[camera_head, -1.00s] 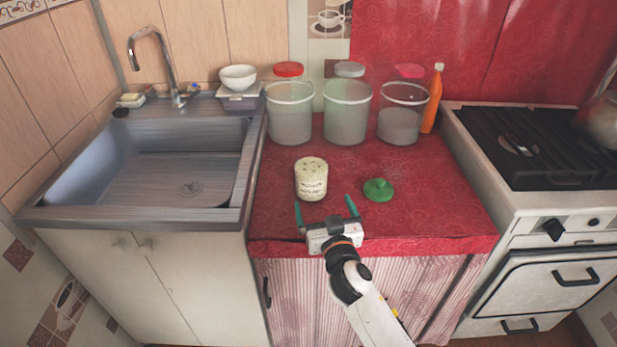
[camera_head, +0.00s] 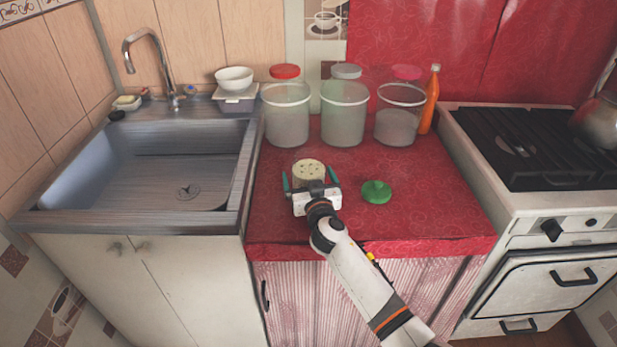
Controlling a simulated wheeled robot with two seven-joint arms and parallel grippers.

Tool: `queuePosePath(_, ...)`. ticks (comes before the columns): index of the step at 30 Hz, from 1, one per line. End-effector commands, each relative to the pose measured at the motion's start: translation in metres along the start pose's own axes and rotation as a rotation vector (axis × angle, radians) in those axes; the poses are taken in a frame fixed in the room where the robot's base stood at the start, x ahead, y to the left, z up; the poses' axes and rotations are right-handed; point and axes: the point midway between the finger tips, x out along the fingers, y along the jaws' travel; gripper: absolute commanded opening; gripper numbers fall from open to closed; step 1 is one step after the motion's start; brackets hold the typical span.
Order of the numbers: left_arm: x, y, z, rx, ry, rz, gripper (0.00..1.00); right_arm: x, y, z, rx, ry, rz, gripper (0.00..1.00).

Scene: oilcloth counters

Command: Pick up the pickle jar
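The pickle jar (camera_head: 309,169), pale with a speckled top, stands upright on the red oilcloth counter (camera_head: 420,205). My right gripper (camera_head: 310,178) is at the jar's near side, with one teal finger to its left and one to its right. The fingers are spread, with the jar top showing between them; whether they touch it I cannot tell. The gripper body hides the jar's lower front. A green lid (camera_head: 376,191) lies on the cloth to the right of the gripper. My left gripper is not in view.
Several clear containers, including a left one (camera_head: 287,115) and a right one (camera_head: 398,127), stand behind the jar. An orange bottle (camera_head: 430,100) is beside them. The sink (camera_head: 150,180) is left and the stove (camera_head: 530,150) right. Cloth around the green lid is clear.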

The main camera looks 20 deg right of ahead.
Motion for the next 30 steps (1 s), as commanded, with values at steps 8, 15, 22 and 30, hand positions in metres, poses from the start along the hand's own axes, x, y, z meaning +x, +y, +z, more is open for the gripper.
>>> queuePosePath(8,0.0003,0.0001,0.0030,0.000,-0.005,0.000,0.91,0.0043,-0.0001,-0.0003,0.001,0.001,0.000,1.00)
queuePosePath(15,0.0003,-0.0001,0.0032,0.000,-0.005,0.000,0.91,0.0041,-0.0001,-0.0004,0.001,0.001,0.000,0.64)
queuePosePath(22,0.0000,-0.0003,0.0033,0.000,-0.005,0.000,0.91,0.0046,0.0002,0.0031,0.001,-0.005,0.001,0.31)
queuePosePath(30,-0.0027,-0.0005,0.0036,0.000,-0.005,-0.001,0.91,0.0047,0.0000,0.0085,0.001,-0.006,0.000,0.30)
